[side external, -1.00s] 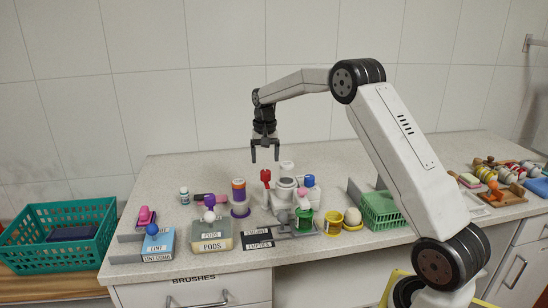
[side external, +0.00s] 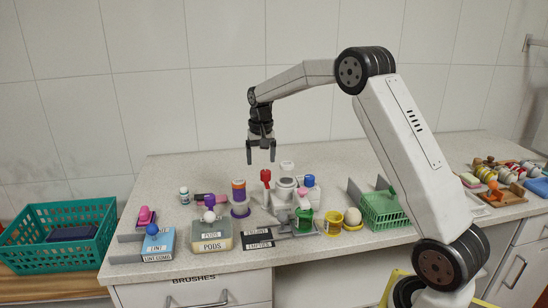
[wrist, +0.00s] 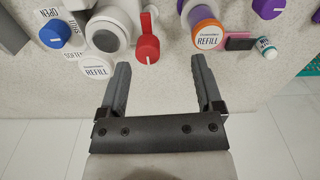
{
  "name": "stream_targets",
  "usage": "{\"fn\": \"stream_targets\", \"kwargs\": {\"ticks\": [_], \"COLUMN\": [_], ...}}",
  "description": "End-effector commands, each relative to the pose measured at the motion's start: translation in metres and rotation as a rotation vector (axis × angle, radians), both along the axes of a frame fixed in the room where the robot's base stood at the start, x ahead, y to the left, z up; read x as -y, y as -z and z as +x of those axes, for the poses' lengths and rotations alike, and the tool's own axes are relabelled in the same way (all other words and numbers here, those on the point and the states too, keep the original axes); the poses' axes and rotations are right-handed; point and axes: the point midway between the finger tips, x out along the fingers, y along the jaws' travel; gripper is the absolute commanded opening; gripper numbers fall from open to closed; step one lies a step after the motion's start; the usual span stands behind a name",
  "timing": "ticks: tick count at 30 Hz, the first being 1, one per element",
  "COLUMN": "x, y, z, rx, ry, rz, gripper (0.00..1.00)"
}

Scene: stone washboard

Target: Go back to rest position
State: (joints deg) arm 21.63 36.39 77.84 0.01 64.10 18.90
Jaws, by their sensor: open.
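My gripper (side external: 261,157) is open and empty. It hangs pointing down above the back part of the stone counter (side external: 330,160). In the wrist view its two fingers (wrist: 158,75) stand wide apart with only bare counter between them. A red-topped item (side external: 265,177) stands below and close to it in the side view. An orange and purple refill container (side external: 239,198) stands below to the left. The white dispenser (side external: 285,190) stands below to the right.
A teal basket (side external: 62,222) is at the far left. A green basket (side external: 382,210) and a yellow cup (side external: 353,220) stand to the right. Labelled boxes (side external: 212,237) line the counter's front. The tiled wall (side external: 200,70) rises behind. The air around my gripper is clear.

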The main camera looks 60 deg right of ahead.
Motion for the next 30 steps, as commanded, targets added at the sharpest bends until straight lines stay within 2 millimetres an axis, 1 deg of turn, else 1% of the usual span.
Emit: {"fn": "stream_targets", "kwargs": {"ticks": [1, 8, 14, 18, 23, 30], "x": [-0.011, -0.058, -0.097, -0.121, -0.147, -0.179], "y": [0.001, 0.012, 0.022, 0.03, 0.041, 0.057], "z": [-0.004, -0.029, -0.059, -0.084, -0.116, -0.171], "rx": [0.006, 0.041, 0.071, 0.094, 0.12, 0.159], "ry": [-0.028, -0.161, -0.278, -0.359, -0.452, -0.588], "rz": [-0.003, -0.018, -0.031, -0.041, -0.051, -0.068], "gripper": [0.84, 0.84, 0.84, 0.84, 0.84, 0.84]}}
